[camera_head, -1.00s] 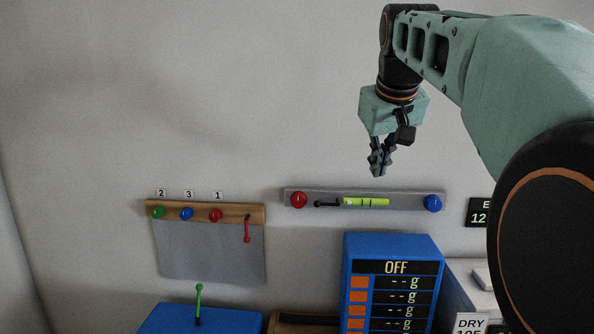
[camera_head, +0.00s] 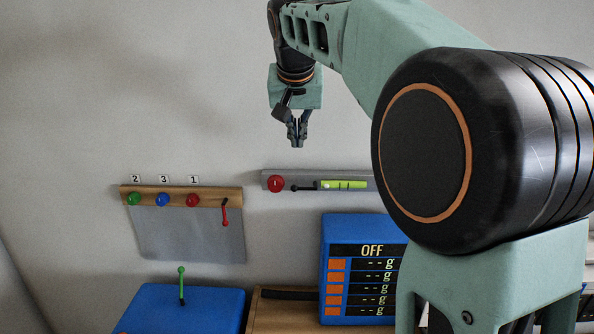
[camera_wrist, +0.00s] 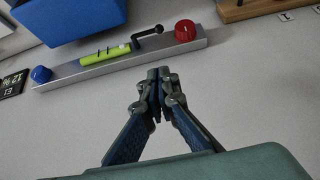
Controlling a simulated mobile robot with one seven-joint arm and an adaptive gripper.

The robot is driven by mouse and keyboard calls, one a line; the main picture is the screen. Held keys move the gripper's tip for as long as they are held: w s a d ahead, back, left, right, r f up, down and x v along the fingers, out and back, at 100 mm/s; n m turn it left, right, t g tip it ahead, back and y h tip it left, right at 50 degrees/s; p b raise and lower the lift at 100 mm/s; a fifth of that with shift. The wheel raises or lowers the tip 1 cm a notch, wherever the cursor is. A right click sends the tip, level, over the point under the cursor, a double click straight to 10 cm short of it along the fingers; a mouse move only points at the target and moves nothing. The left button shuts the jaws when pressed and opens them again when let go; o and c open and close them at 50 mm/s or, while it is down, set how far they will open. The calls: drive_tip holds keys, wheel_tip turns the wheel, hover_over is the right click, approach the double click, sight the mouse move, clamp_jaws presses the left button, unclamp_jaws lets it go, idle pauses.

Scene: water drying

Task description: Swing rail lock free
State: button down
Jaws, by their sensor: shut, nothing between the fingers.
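A grey rail (camera_head: 300,175) on the wall carries a red knob (camera_head: 276,183), a black lever (camera_head: 300,188) and a lime-green cylinder (camera_head: 343,185) with dark marks. The lever lies sideways between knob and cylinder. A wooden rail (camera_head: 208,194) to the left has a red lever (camera_head: 226,214) hanging down at its right end. I cannot tell which lever is the rail lock. My gripper (camera_head: 297,142) is shut and empty, above the grey rail's left half, apart from it. The wrist view shows the fingertips (camera_wrist: 158,72) near the black lever (camera_wrist: 150,32) and red knob (camera_wrist: 185,30).
The wooden rail also holds green, blue and red knobs under numbers 2, 3 and 1, above a grey panel (camera_head: 190,235). Below stand a blue box with a green lever (camera_head: 182,285) and a blue display unit (camera_head: 338,225). My arm hides the grey rail's right end.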

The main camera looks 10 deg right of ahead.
drive_tip(key=p, duration=0.1)
hover_over(304, 188)
drive_tip(key=a, duration=0.2)
wheel_tip(304, 188, down, 8)
drive_tip(key=r, duration=0.1)
drive_tip(key=shift+s+d+f, duration=0.1)
drive_tip(key=shift+f, duration=1.2)
drive_tip(key=shift+s+d+f, duration=0.1)
drive_tip(key=shift+f, duration=1.2)
